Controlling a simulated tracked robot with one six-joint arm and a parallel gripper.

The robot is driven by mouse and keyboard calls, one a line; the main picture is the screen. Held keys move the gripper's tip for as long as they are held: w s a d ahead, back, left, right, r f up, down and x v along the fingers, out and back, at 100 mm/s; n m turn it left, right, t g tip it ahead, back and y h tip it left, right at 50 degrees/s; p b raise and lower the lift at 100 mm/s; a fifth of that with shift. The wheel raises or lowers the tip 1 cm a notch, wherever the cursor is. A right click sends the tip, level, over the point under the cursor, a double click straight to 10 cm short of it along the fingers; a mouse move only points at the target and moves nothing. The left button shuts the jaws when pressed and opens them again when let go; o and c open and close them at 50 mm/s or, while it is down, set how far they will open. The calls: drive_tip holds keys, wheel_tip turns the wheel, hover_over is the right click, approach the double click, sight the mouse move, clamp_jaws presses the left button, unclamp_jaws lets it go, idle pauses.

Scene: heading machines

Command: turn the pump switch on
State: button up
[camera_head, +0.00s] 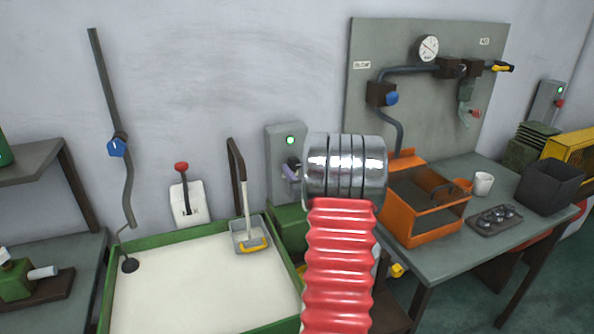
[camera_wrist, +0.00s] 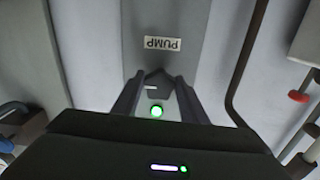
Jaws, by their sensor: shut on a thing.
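The grey pump box (camera_head: 277,155) is on the wall behind the tank, with a lit green lamp (camera_head: 290,140). In the wrist view the box (camera_wrist: 190,20) carries an upside-down PUMP label (camera_wrist: 162,43), and the green lamp (camera_wrist: 156,112) glows between my fingers. My gripper (camera_wrist: 156,78) is at the box face, its dark fingertips drawn together just below the label. In the head view, my red bellows and chrome wrist cover the box's right side and most of the gripper.
A green-rimmed tank (camera_head: 112,300) of pale liquid lies in front, with a grey basket (camera_head: 250,238) at its back edge. A red-knobbed lever (camera_head: 182,168) is left of the box. An orange bin (camera_head: 425,226) stands on the right bench (camera_head: 450,250).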

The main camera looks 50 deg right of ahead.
idle(0.3)
drive_tip(key=o, duration=1)
drive_tip(key=shift+o, duration=0.2)
drive_tip(key=shift+s, duration=0.1)
drive_tip(key=v, duration=1.3)
drive_tip(key=shift+s+a, duration=0.15)
drive_tip(key=shift+s, duration=0.15)
drive_tip(key=shift+s+f, duration=0.1)
